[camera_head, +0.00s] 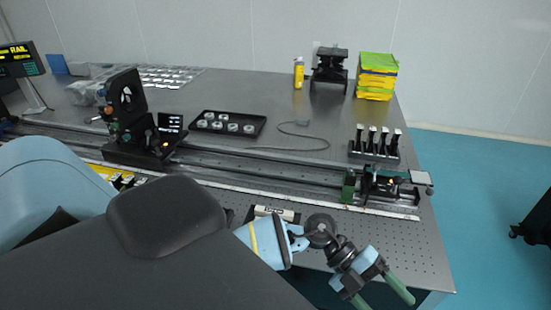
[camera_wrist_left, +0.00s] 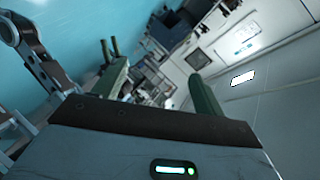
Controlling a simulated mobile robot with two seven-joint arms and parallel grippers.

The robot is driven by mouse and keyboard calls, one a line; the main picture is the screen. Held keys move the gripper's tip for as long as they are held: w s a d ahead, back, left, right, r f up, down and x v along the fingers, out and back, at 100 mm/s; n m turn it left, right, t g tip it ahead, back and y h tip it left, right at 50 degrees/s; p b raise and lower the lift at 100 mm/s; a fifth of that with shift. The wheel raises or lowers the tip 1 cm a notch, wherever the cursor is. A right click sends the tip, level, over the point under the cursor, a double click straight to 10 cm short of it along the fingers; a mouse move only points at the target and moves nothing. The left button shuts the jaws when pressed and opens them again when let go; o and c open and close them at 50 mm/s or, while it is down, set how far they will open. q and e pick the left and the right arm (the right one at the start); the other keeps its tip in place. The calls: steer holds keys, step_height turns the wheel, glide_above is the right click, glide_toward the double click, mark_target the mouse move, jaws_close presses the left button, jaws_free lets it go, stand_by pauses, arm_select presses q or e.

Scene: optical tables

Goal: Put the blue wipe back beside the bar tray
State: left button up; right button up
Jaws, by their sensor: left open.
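A small blue piece (camera_head: 56,64), perhaps the blue wipe, is at the far left back of the table; it is too small to be sure. Right of it, a pale sheet or tray with rows of silvery pieces (camera_head: 172,76) lies flat; I cannot tell if this is the bar tray. My left gripper (camera_head: 386,300) is at the table's front right, far from both, green fingers apart and nothing seen between them. Its fingers also show in the left wrist view (camera_wrist_left: 157,72), which faces floor and cabinets.
A long rail with black mounts (camera_head: 140,145) crosses the table (camera_head: 300,110). A black tray of round parts (camera_head: 228,123), a cable (camera_head: 285,135), a post rack (camera_head: 375,143), a yellow bottle (camera_head: 298,73) and yellow-green stack (camera_head: 377,76) stand behind it. A display (camera_head: 20,58) is at left.

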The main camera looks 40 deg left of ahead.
arm_select(q)
steer(key=s+a+f+n+t+y, duration=0.3)
steer(key=a+f+n+t+y, duration=0.35)
steer(key=n, duration=0.65)
steer(key=s+a+f+n+t+y, duration=0.2)
steer(key=a+f+n+t+y, duration=0.15)
steer(key=n+t, duration=0.7)
steer(key=s+a+f+n+g+y, duration=0.1)
steer(key=s+a+f+n+g, duration=0.1)
steer(key=s+f, duration=0.3)
steer(key=s+a+f+n+g+y, duration=0.1)
steer(key=s+a+f+n+g, duration=0.1)
steer(key=s+f+g, duration=0.3)
steer(key=shift+s+n, duration=0.65)
steer(key=shift+s, duration=0.4)
steer(key=shift+a+f, duration=0.1)
steer(key=shift+a, duration=0.05)
